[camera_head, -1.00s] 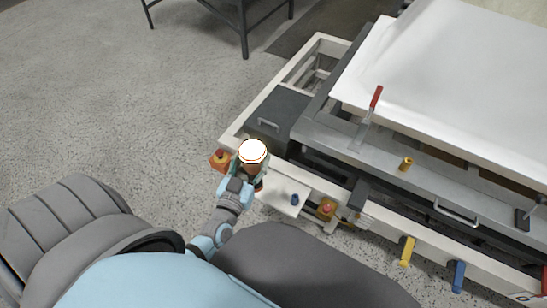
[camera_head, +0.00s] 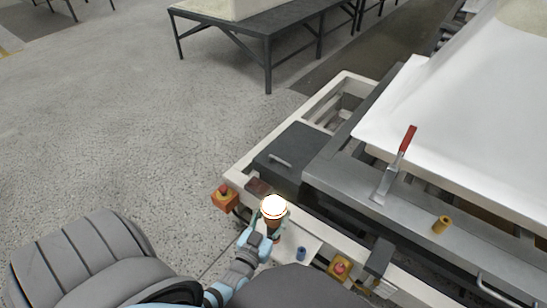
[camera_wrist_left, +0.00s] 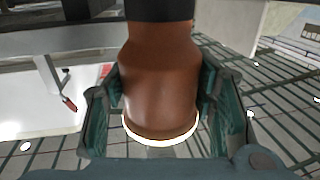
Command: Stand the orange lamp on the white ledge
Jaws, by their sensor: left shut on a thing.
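The orange lamp (camera_head: 274,208) has a brightly glowing round top in the head view. In the left wrist view its orange-brown body (camera_wrist_left: 160,80) fills the middle, with a black part at the top of the picture and a glowing rim at the bottom. My left gripper (camera_head: 262,226) is shut around the lamp's body, with a finger on each side. The white ledge (camera_head: 240,170) is the pale rim of the machine frame, and the lamp appears at its front edge. I cannot tell whether the lamp touches it. My right gripper is not in view.
A dark red square patch (camera_head: 258,187) lies on the ledge just left of the lamp. A dark box lid (camera_head: 290,148) stands behind. A blue knob (camera_head: 301,254) sits on a pale plate in front.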

